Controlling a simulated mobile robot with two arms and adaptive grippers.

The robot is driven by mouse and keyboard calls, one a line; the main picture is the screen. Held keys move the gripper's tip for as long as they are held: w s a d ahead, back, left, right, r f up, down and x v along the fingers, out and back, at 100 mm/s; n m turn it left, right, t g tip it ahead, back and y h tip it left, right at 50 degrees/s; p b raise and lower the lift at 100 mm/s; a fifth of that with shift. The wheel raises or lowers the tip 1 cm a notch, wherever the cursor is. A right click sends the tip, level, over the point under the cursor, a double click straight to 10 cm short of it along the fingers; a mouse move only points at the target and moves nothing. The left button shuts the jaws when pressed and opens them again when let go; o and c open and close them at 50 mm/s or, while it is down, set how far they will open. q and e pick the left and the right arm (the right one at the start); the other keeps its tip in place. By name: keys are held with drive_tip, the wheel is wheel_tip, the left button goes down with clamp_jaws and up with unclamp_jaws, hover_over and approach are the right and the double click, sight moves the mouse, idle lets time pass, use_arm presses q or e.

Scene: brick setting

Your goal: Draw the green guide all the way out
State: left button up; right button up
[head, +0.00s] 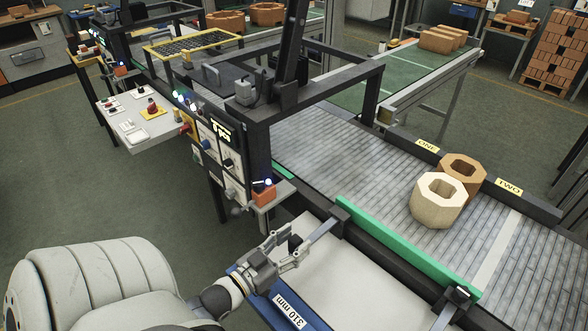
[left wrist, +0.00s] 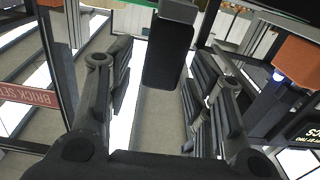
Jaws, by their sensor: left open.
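The green guide (head: 405,243) is a long bar along the near edge of the roller conveyor in the head view. Dark brackets stand at both its ends; a grey rod runs from the far-end bracket (head: 340,211) toward my left gripper (head: 294,250). That gripper is open. My right gripper is not in view.
A pale octagonal hollow block (head: 440,212) and a brown one (head: 476,165) stand on the conveyor (head: 350,165) beyond the guide. A control panel (head: 215,150) and a black frame (head: 372,80) rise behind my gripper. A "310 mm" label (head: 290,312) is below it.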

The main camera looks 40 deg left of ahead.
use_arm(q)
drive_tip(key=s, duration=1.1)
drive_tip(key=shift+s+a, duration=0.2)
drive_tip(key=shift+a, duration=0.25)
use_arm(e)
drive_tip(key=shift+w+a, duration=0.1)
use_arm(q)
drive_tip(key=shift+s+f, duration=0.1)
